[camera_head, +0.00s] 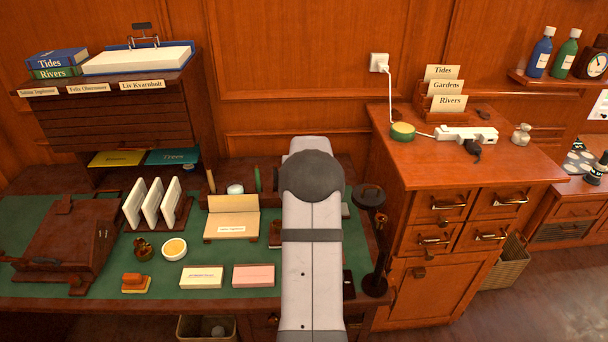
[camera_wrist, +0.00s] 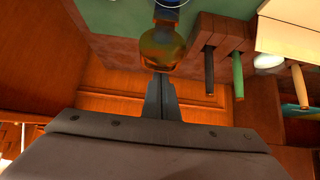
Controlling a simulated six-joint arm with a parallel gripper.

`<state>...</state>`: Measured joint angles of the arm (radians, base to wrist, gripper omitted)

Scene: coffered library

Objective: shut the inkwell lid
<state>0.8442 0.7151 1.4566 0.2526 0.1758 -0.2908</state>
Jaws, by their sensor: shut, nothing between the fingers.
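In the wrist view a rounded brass-coloured piece (camera_wrist: 160,46), which looks like the inkwell's lid, is just beyond my fingertips. A bluish part with a pale rim (camera_wrist: 168,14) adjoins it at the top edge and looks like the inkwell's body, cut off by the frame. I cannot tell the lid's exact angle. My gripper (camera_wrist: 161,76) is shut and empty, its tips close to the brass piece; I cannot tell if they touch. In the head view my arm hides the gripper and the inkwell.
A wooden pen rest with a dark pen and a green pen (camera_wrist: 238,75) is close beside the brass piece. A dark stand (camera_head: 376,283) is right of my arm.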

